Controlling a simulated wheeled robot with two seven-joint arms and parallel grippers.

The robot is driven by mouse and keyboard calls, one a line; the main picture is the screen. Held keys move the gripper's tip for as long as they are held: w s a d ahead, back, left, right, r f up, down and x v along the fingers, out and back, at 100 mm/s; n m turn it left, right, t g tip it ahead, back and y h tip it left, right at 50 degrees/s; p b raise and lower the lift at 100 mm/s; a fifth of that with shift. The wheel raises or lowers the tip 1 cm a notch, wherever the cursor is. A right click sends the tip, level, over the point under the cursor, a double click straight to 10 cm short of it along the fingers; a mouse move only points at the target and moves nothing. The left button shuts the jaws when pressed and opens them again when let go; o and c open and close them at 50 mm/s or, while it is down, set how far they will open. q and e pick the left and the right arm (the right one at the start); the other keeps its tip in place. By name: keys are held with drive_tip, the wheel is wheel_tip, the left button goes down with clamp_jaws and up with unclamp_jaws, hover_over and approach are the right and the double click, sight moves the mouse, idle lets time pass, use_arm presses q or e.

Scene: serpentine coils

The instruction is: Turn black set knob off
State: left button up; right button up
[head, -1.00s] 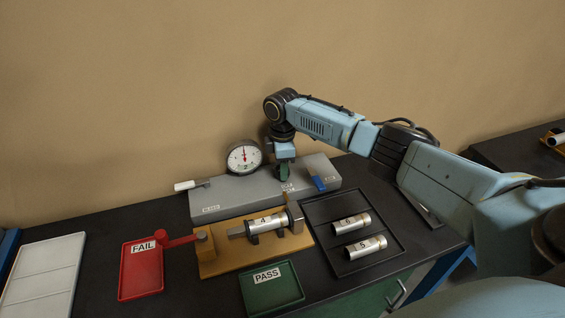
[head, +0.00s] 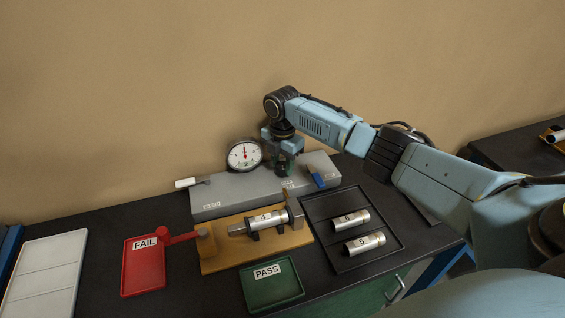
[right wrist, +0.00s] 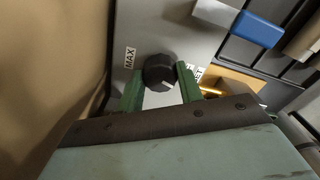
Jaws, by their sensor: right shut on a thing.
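The black set knob (right wrist: 158,70) sits on the grey panel (right wrist: 160,25) in the right wrist view, with a short white pointer mark near its lower right edge. The green fingers of my right gripper (right wrist: 160,85) are on either side of it, shut on it. In the head view my right gripper (head: 283,170) points down onto the grey gauge unit (head: 240,190), and the knob is mostly hidden by it. A MAX label (right wrist: 129,58) lies left of the knob and another label, partly covered by a finger, lies right. My left gripper is not in view.
A dial gauge (head: 244,155) stands behind the unit. A blue lever (head: 317,179) is right of my gripper and a white-handled lever (head: 187,183) is left. In front are a fixture with cylinder 4 (head: 266,222), a tray (head: 318,205) with cylinders 6 and 5, and red (head: 143,280) and green (head: 270,290) trays.

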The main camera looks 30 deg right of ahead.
sight(283, 165)
drive_tip(key=shift+r, duration=0.1)
idle(0.4)
drive_tip(key=o, duration=1)
wheel_tip(283, 165, up, 13)
drive_tip(key=shift+r+b, duration=0.15)
drive_tip(key=shift+b, duration=0.3)
